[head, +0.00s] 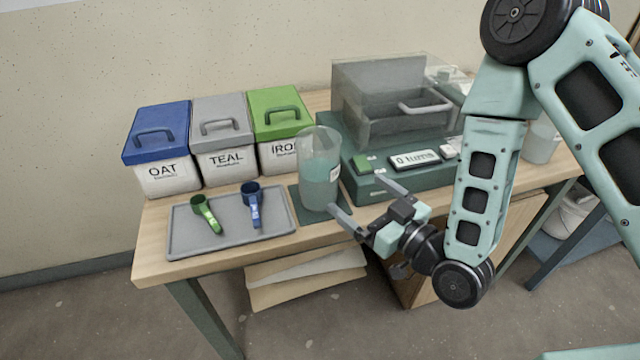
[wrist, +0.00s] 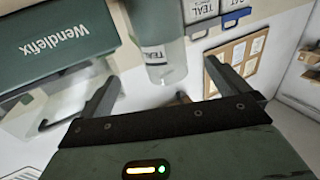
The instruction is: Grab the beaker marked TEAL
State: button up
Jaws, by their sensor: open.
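Another clear vessel (head: 541,142) stands at the right, partly hidden by my arm.
Lidded bins marked OAT (head: 167,178), TEAL (head: 227,166) and IRON (head: 277,157) stand behind. A grey tray (head: 230,235) holds a green scoop (head: 205,212) and a blue scoop (head: 252,204). A green machine (head: 400,174) with a clear housing stands close behind the gripper.

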aim_at(332, 174)
jog(key=shift+f+b+x, duration=0.15)
jog(key=shift+b+x, duration=0.6)
jog(key=shift+b, duration=0.95)
jog(key=shift+f+b+x, duration=0.1)
jog(key=shift+b+x, duration=0.65)
jog(key=shift+b, duration=0.9)
jog(key=x, duration=0.1)
jog(key=p+x, duration=0.1)
jog(key=x, duration=0.2)
jog(key=shift+a+r+p, duration=0.1)
jog(key=shift+r+p, duration=0.2)
jog(key=shift+r, duration=0.05)
jog(key=shift+p+x, duration=0.5)
jog(key=shift+x, duration=2.5)
jog(key=shift+f, duration=0.1)
jog(key=c, duration=1.5)
jog(key=shift+o, duration=0.2)
